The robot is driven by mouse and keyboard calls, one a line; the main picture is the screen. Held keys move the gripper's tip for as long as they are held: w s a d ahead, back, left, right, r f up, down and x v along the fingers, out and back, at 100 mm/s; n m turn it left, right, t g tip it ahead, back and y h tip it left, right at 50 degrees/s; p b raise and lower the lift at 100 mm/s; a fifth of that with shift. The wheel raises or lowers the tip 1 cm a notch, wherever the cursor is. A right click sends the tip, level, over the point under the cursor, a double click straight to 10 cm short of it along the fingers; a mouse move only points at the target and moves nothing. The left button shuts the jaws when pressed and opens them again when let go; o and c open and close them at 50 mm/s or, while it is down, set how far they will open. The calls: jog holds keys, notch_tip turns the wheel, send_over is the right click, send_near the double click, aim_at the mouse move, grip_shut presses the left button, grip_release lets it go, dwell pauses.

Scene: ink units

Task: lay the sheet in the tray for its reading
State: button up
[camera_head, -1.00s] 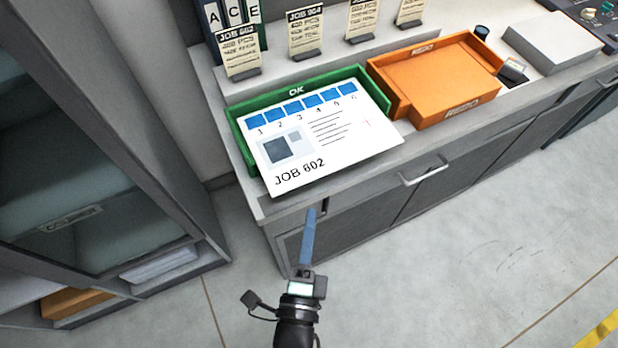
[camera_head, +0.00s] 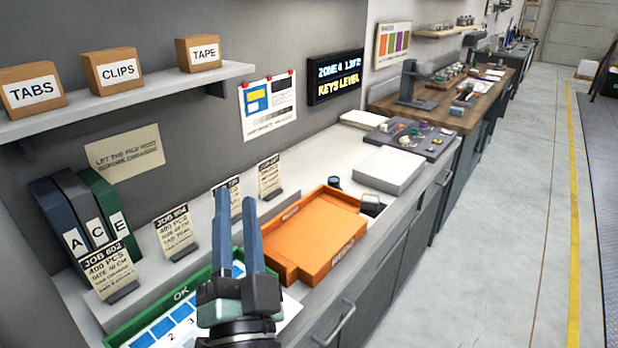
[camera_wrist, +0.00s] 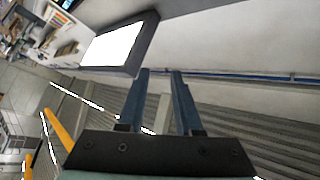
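The white sheet (camera_head: 288,312) lies at the green OK tray (camera_head: 152,310), at the bottom of the head view. Its blue patches numbered 1, 2 and 3 show at the left, and a blank white part shows at the right. My gripper hides its middle, and its near part is cut off by the picture edge. My gripper (camera_head: 236,198) points up in front of the tray, with its two blue fingers apart and nothing between them. The wrist view also shows the open, empty fingers (camera_wrist: 160,72); neither sheet nor tray is recognisable there.
The orange REDO tray (camera_head: 310,238) stands to the right, empty. Beyond it are a small dark item (camera_head: 373,203), a white block (camera_head: 390,170) and a grey panel (camera_head: 415,138). Job cards (camera_head: 176,232) and binders (camera_head: 85,215) stand behind.

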jog(key=s+d+r+n+t+h, duration=0.1)
jog(key=s+d+r+n, duration=0.1)
jog(key=r, duration=0.7)
jog(key=s+d+r+n+t+h, duration=0.2)
jog(key=s+d+r, duration=0.1)
jog(key=r, duration=0.6)
jog(key=s+d+r+n+t+h, duration=0.1)
jog(key=s+d+r+n, duration=0.1)
jog(key=r, duration=0.6)
jog(key=s+d, duration=0.1)
jog(key=s, duration=0.1)
jog(key=shift+s+d+r+t, duration=0.3)
jog(key=shift+s+r+t, duration=0.05)
jog(key=shift+r+t, duration=0.05)
